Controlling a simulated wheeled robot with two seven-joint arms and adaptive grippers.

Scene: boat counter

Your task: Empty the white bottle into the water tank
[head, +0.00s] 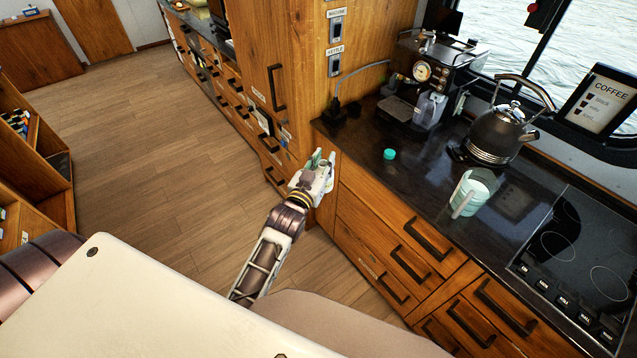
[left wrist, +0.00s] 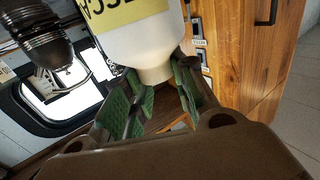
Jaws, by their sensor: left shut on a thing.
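My left gripper (head: 325,168) is at the counter's near left edge, by the wooden cabinet. In the left wrist view its green-padded fingers (left wrist: 160,95) are shut around the narrow neck of the white bottle (left wrist: 155,45), which has a yellow label. The bottle is hard to make out in the head view. A clear container (head: 430,108) stands at the front of the coffee machine (head: 430,65); I cannot tell whether it is the water tank. My right gripper is not in view.
A small teal cap (head: 389,154) lies on the dark counter (head: 415,180). A dark kettle (head: 497,135) stands behind the jug, and a cooktop (head: 580,245) is at the right. A tall wooden cabinet (head: 290,55) rises beside the counter's left end.

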